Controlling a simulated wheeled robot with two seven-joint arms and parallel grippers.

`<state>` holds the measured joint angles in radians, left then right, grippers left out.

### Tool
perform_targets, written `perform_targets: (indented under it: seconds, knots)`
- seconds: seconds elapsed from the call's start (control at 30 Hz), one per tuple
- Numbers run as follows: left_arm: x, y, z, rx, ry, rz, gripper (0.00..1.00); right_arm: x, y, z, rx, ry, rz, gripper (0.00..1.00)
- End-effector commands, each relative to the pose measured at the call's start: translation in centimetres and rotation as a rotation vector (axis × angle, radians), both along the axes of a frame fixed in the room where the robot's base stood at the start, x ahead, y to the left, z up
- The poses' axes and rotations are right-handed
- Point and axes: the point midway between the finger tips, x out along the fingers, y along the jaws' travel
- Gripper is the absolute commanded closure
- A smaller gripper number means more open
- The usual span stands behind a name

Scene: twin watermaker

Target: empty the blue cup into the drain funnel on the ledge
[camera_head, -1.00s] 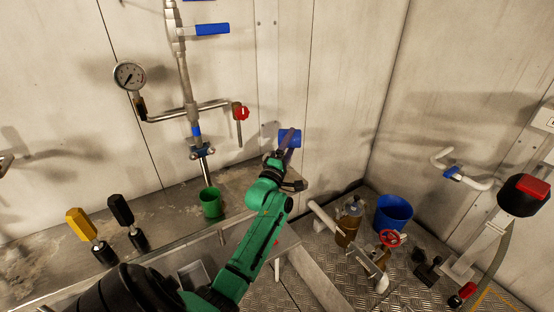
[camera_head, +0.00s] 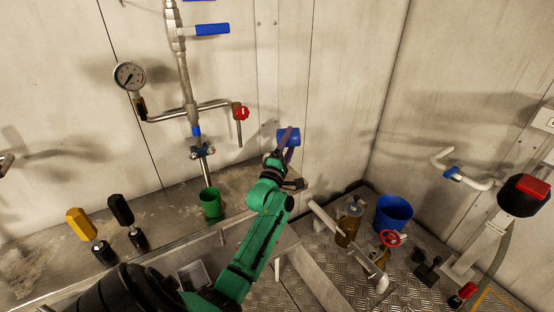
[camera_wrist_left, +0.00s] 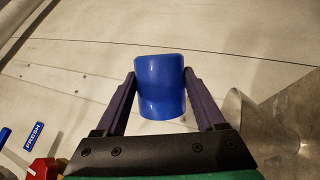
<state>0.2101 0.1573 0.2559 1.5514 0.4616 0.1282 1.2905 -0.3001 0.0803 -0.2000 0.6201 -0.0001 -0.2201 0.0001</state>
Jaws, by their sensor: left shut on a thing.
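The blue cup (camera_head: 287,136) is held up in front of the back wall, above the right end of the ledge (camera_head: 165,208). My left gripper (camera_head: 285,150) is shut on it. In the left wrist view the blue cup (camera_wrist_left: 160,88) sits between the two dark fingers of the left gripper (camera_wrist_left: 160,90). In the head view it looks tilted; its contents cannot be seen. A grey metal cone, which looks like the drain funnel (camera_wrist_left: 252,122), shows right of the fingers in the wrist view, apart from the cup. I cannot make out the funnel in the head view. My right gripper is not in view.
A green cup (camera_head: 210,203) stands on the ledge under the tap pipe. Black (camera_head: 121,210) and yellow (camera_head: 80,223) handles stand at the left. A gauge (camera_head: 129,75) and red valve (camera_head: 240,112) are on the wall. A blue bucket (camera_head: 393,213) stands on the floor at right.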

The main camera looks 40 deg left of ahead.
Motion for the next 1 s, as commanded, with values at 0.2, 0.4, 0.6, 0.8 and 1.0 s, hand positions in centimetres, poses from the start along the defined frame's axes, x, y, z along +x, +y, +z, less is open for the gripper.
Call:
perform_targets:
  seconds: [0.2,0.4,0.6,0.8,1.0]
  knots:
    - [0.0,0.0,0.0,0.001,0.000,0.000,0.87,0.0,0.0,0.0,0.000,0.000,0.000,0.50]
    - [0.0,0.0,0.0,0.001,0.000,0.000,0.87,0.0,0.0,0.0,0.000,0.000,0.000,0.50]
    - [0.0,0.0,0.0,0.001,-0.001,0.000,0.87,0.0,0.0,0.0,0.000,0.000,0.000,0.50]
    - [0.6,-1.0,-1.4,0.316,0.197,-0.002,0.87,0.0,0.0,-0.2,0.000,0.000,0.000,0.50]
    - [1.0,-1.7,-1.7,0.369,0.235,-0.002,0.87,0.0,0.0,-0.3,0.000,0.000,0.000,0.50]
